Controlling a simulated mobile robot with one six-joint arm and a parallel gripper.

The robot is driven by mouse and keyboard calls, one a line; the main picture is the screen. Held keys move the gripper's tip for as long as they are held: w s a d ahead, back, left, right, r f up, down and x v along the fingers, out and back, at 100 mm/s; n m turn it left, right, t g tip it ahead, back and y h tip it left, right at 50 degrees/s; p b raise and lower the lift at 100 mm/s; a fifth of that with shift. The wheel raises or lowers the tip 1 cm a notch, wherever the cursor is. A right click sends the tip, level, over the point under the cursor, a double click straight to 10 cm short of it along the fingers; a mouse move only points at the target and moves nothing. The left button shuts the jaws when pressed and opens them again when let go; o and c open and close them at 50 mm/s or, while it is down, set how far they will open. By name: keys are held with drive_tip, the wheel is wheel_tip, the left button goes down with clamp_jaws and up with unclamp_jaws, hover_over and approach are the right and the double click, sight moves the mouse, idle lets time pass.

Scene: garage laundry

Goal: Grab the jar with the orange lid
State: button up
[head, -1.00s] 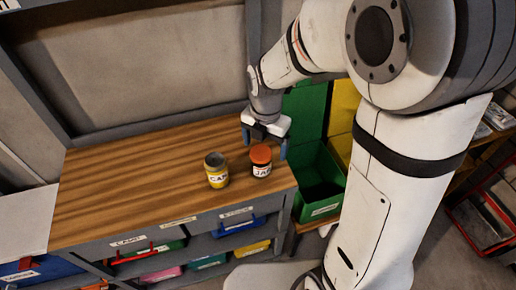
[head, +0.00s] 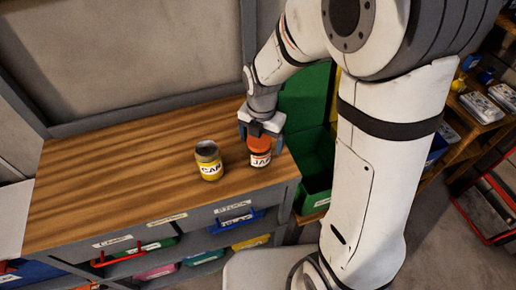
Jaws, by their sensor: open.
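The jar with the orange lid (head: 260,158) stands upright near the right end of the wooden workbench (head: 120,180). It has a dark body and a white label reading "JAR". My gripper (head: 261,140) is open and points down right at the jar's lid, with one blue fingertip showing on each side. The gripper partly covers the top of the lid. I cannot tell whether the fingers touch the jar.
A yellow can (head: 209,163) with a grey top and a "CAN" label stands just left of the jar. A green bin (head: 315,178) is beyond the bench's right edge. Labelled drawers (head: 165,217) are under the bench front. The bench's left part is clear.

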drive_tip(key=shift+s+a+f+p, duration=0.1)
drive_tip(key=shift+a+f+p, duration=0.1)
drive_tip(key=shift+f, duration=1)
drive_tip(key=shift+s+a+f+p, duration=0.1)
drive_tip(key=shift+f+p, duration=0.05)
drive_tip(key=shift+f, duration=1)
drive_tip(key=shift+c, duration=0.5)
drive_tip(key=shift+w, duration=0.1)
drive_tip(key=c, duration=1.1)
